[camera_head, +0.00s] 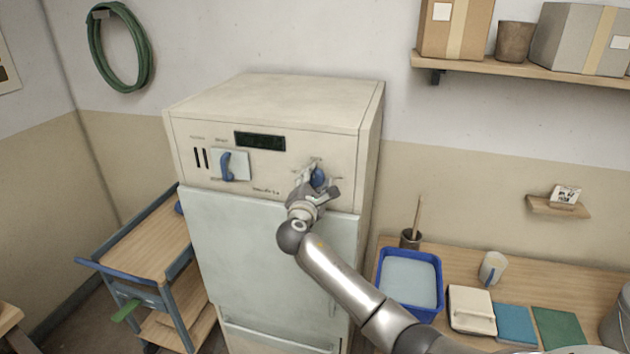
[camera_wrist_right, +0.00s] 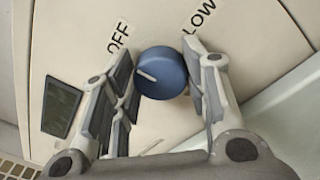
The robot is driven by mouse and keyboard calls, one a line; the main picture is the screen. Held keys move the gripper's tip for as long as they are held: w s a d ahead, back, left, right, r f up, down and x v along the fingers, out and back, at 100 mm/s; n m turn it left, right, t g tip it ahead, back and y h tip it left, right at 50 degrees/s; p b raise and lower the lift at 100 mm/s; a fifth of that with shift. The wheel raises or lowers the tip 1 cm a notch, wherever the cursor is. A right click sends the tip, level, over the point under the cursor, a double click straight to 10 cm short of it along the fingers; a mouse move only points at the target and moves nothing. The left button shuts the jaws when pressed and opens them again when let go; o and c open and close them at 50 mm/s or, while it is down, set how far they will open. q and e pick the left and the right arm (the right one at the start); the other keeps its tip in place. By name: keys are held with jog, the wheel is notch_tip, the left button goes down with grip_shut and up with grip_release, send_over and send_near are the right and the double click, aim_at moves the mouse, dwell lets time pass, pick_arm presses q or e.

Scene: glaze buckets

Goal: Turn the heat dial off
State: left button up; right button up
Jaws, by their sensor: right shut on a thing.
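The heat dial (camera_head: 319,177) is a round blue knob at the right of the cream kiln's control panel (camera_head: 284,178). In the right wrist view the dial (camera_wrist_right: 163,73) shows a white pointer line on its left side, towards the OFF side and away from LOW. I cannot tell whether it lines up exactly with OFF. My right gripper (camera_head: 315,183) is at the panel, its two fingers on either side of the dial and shut on it. It partly hides the dial in the head view. My left gripper is in neither view.
A blue lever switch (camera_head: 227,167) and a dark display (camera_head: 260,141) are on the panel's left part. A wooden cart (camera_head: 150,245) stands left of the kiln. At right, a bench holds a blue basin (camera_head: 437,265), a cup (camera_head: 493,267) and tiles. A shelf with boxes hangs above.

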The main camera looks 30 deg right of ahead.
jog(key=shift+f, duration=0.15)
jog(key=o, duration=1)
jog(key=shift+a, duration=0.1)
jog(key=v, duration=1.2)
